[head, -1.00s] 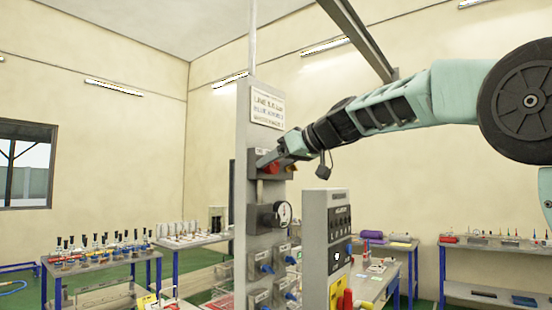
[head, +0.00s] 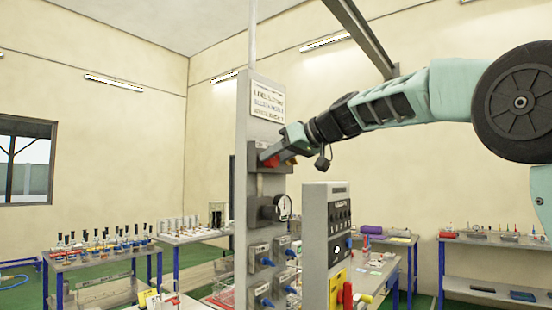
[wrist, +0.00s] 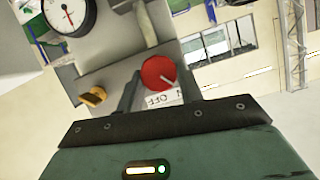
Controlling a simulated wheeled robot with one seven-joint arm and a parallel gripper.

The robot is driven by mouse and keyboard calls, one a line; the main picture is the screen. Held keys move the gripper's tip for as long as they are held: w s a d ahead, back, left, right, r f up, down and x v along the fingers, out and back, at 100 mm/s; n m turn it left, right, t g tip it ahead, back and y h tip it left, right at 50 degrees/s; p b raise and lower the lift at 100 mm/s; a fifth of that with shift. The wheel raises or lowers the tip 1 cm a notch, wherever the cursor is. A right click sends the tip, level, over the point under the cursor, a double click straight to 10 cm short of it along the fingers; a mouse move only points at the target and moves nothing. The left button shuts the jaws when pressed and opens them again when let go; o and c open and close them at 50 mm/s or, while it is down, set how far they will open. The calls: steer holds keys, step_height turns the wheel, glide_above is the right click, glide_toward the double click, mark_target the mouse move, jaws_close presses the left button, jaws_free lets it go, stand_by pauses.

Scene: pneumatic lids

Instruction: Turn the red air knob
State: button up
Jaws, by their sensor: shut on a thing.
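The red air knob (wrist: 158,72) is a round red knob on a grey box on the upright panel (head: 246,215). It also shows in the head view (head: 271,162), partly covered by my gripper. My gripper (wrist: 160,66) is shut on the red knob, one dark finger on each side of it. In the head view my gripper (head: 270,156) reaches the box from the right. A white label (wrist: 164,99) with dark letters lies beside the knob. The knob's exact turn angle cannot be told.
A pressure gauge (head: 282,207) and several blue-handled valves (head: 262,250) are lower on the panel. A control box (head: 315,235) stands in front at right. Tables with parts line the walls.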

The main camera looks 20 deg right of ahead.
steer(key=m+y, duration=0.1)
steer(key=m+g+b, duration=0.1)
steer(key=m, duration=0.1)
steer(key=shift+w+d+f+y, duration=0.2)
steer(key=shift+d+y, duration=0.1)
steer(key=shift+y, duration=0.1)
steer(key=m+y+b, duration=0.2)
steer(key=m, duration=0.1)
steer(key=shift+d+f+g, duration=0.1)
steer(key=shift+f+g, duration=0.05)
steer(key=shift+g, duration=0.15)
steer(key=m+y+b, duration=0.1)
steer(key=m, duration=0.1)
steer(key=m+b, duration=0.1)
steer(key=shift+w+f+m+y+b, duration=0.1)
steer(key=shift+f+m+y+b, duration=0.1)
steer(key=shift+m+y+b, duration=0.7)
steer(key=shift+m+b, duration=0.35)
steer(key=shift+m, duration=0.45)
steer(key=o, duration=1)
steer(key=shift+d, duration=0.1)
steer(key=b+v, duration=0.2)
steer(key=v, duration=0.3)
steer(key=b+v, duration=0.2)
steer(key=v, duration=0.4)
steer(key=b+v, duration=0.1)
steer(key=v, duration=0.5)
steer(key=shift+s+f+b, duration=0.25)
steer(key=shift+f+b, duration=0.05)
steer(key=shift+b, duration=0.1)
